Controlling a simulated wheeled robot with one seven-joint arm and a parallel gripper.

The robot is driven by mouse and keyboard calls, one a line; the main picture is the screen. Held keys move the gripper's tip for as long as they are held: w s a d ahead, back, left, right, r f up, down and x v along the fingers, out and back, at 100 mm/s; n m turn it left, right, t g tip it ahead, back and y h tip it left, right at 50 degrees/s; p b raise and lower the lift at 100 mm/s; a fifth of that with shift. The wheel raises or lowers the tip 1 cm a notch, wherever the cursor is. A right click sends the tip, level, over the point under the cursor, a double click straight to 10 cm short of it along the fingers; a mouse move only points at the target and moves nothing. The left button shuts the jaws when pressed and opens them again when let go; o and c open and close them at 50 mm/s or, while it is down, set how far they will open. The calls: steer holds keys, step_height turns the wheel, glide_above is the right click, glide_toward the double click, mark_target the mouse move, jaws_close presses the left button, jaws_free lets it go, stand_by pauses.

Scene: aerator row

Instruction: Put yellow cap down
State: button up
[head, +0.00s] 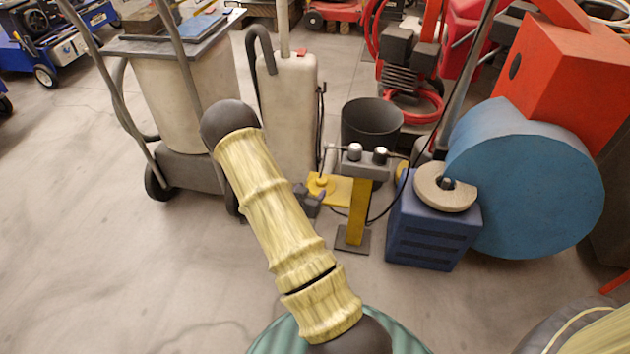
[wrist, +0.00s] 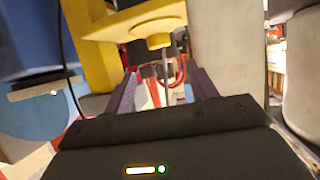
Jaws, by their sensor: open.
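The yellow cap (head: 322,181) sits on a small yellow shelf (head: 341,190) on the left side of a yellow post (head: 355,213). In the wrist view, where the scene appears upside down, the cap (wrist: 158,41) is a short round knob against the flat face of the yellow shelf (wrist: 118,25). My gripper (head: 311,198) is small in the head view, close beside the shelf and partly hidden by my arm. In the wrist view, the two purple fingers of my gripper (wrist: 164,82) are spread apart with nothing between them. The cap appears clear of both fingers.
A grey head with two silver-topped knobs (head: 362,161) tops the post. A blue box (head: 432,232) with a beige disc (head: 445,188) stands right. A black bucket (head: 371,124) and beige tank (head: 287,110) stand behind; a cart (head: 165,95) is left. The front-left floor is clear.

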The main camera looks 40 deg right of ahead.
steer(key=shift+s+a+r, duration=0.15)
steer(key=shift+s+a, duration=0.05)
steer(key=shift+a, duration=0.1)
stand_by(0.4)
steer(key=a+r+n+y, duration=0.2)
steer(key=a+r+y, duration=0.2)
steer(key=a, duration=0.4)
steer(key=a+r+n+y, duration=0.3)
steer(key=a+r+y, duration=0.15)
steer(key=a, duration=0.25)
steer(key=s+a+r+n+g+y, duration=0.1)
steer(key=s+a+r+n+g, duration=0.1)
steer(key=s, duration=0.5)
steer(key=s+a+r+n+g+y, duration=0.2)
steer(key=s+a+r+n, duration=0.2)
steer(key=s+a+r, duration=0.3)
steer(key=shift+s+r+n, duration=0.35)
steer(key=shift+r+n, duration=0.05)
steer(key=shift+a, duration=0.1)
